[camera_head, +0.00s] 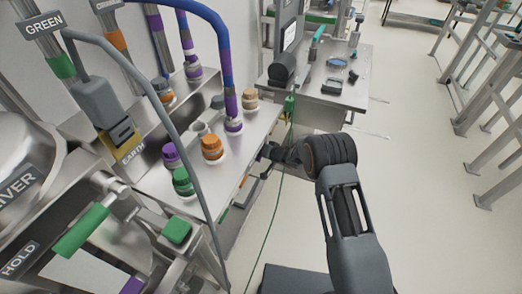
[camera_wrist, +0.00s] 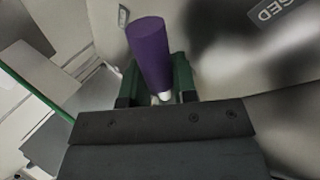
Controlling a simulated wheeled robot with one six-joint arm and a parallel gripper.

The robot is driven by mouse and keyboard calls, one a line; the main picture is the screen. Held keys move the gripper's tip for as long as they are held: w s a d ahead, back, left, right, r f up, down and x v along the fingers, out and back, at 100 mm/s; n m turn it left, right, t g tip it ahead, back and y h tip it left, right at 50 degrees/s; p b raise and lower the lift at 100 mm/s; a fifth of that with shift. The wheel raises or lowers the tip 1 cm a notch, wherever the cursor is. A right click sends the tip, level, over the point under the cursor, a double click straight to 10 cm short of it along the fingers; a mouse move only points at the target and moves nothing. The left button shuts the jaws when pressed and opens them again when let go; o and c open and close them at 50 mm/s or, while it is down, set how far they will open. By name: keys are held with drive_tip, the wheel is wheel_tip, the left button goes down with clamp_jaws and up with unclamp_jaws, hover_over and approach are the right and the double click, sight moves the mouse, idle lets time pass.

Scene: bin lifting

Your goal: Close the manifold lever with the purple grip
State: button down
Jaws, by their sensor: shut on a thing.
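In the wrist view the purple grip (camera_wrist: 148,48) is an upright, slightly tilted cylinder with a pale metal stem at its lower end. My gripper (camera_wrist: 157,78) has its green fingers on either side of the grip's lower part and is shut on it. In the head view my arm reaches left to the front edge of the steel bench (camera_head: 205,195). There my gripper is small and dark, and I cannot make out the grip or the manifold clearly.
A dark plate with the letters "SED" (camera_wrist: 277,10) is at the wrist view's upper right. The head view shows a green-handled lever (camera_head: 80,230), orange (camera_head: 212,148) and green (camera_head: 183,182) caps, hoses, and a side table (camera_head: 340,100).

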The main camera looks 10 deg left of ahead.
drive_tip(key=c, duration=0.9)
unclamp_jaws()
drive_tip(key=shift+d, duration=0.1)
drive_tip(key=v, duration=1.3)
drive_tip(key=shift+s+d+r, duration=0.2)
drive_tip(key=shift+r, duration=0.05)
